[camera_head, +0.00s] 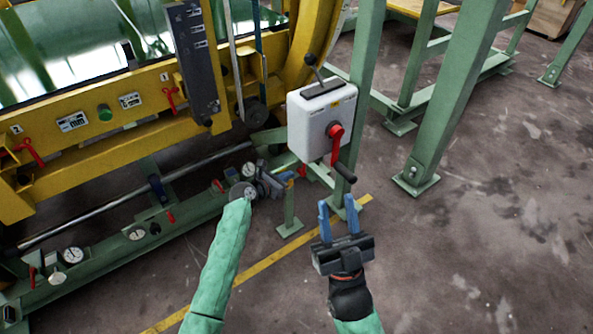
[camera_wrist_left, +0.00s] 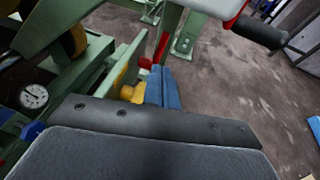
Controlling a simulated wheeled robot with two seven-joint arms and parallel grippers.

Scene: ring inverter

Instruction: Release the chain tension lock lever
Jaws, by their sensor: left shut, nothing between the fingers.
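A small red lever (camera_head: 302,170) shows just past my left gripper's fingertips, low beside the white box; no readable label shows which lever is the chain tension lock. In the left wrist view a red lever (camera_wrist_left: 161,50) and a yellow fitting (camera_wrist_left: 131,92) are right beyond and beside the blue fingers; I cannot tell if they touch. My left gripper (camera_head: 288,176) is shut and empty; its fingers also show in the left wrist view (camera_wrist_left: 162,72). My right gripper (camera_head: 338,206) is open and empty, below the white box.
The white control box (camera_head: 322,118) on a green post carries a red crank (camera_head: 335,143) with a black grip and a black lever on top. The green rail (camera_head: 110,250) with gauges and the yellow frame (camera_head: 100,140) are at left.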

